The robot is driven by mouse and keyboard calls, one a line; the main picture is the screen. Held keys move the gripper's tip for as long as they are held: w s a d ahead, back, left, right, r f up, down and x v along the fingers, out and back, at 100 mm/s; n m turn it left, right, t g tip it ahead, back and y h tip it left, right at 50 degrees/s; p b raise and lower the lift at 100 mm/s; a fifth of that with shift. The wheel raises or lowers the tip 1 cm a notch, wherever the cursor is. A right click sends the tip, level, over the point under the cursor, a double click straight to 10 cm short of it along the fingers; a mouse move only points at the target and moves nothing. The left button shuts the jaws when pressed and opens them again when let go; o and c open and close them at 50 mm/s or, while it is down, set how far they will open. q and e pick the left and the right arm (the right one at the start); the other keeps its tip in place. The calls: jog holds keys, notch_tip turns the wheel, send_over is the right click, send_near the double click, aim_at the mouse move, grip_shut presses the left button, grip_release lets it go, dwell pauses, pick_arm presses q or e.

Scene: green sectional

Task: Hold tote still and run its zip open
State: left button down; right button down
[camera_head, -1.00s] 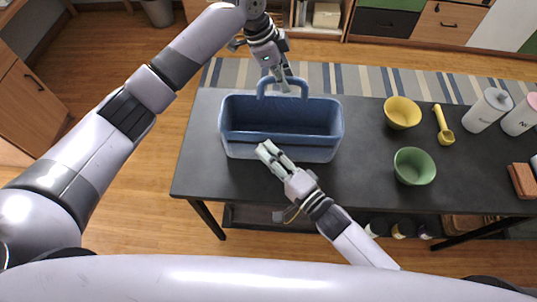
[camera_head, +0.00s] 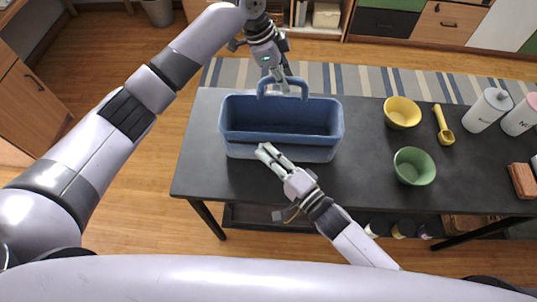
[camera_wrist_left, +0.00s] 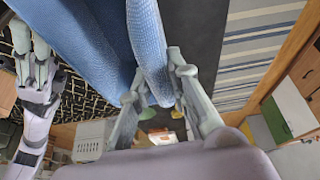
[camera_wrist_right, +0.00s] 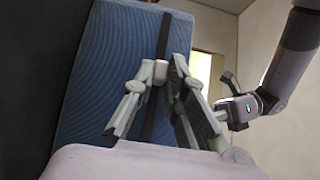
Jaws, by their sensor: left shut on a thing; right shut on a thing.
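The blue tote (camera_head: 240,146) stands upright on the dark table, its top open and its inside empty. My left gripper (camera_head: 281,86) is shut on the tote's handle (camera_head: 263,84) at the far side; the left wrist view shows the blue handle (camera_wrist_left: 148,40) between its fingers. My right gripper (camera_head: 265,150) is at the tote's near side. The right wrist view shows its fingers shut around a small pale zip pull (camera_wrist_right: 158,70) on a dark zip strip (camera_wrist_right: 165,35) running along the blue panel (camera_wrist_right: 112,70). The fingers partly hide the pull.
On the table (camera_head: 350,185) to the right are a yellow bowl (camera_head: 402,112), a green bowl (camera_head: 414,166), a yellow scoop (camera_head: 444,125), white canisters (camera_head: 487,110) and a brown block (camera_head: 521,180). The table is bare between tote and bowls. A striped rug (camera_head: 355,82) lies beyond.

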jog(key=shift+a, duration=0.1)
dwell(0.3)
jog(key=a, duration=0.3)
jog(key=shift+a, duration=0.4)
jog(key=c, duration=1.6)
grip_release()
jog(key=shift+d, duration=0.1)
jog(key=v, duration=1.2)
pick_arm(q)
jog(key=c, duration=1.4)
grip_release()
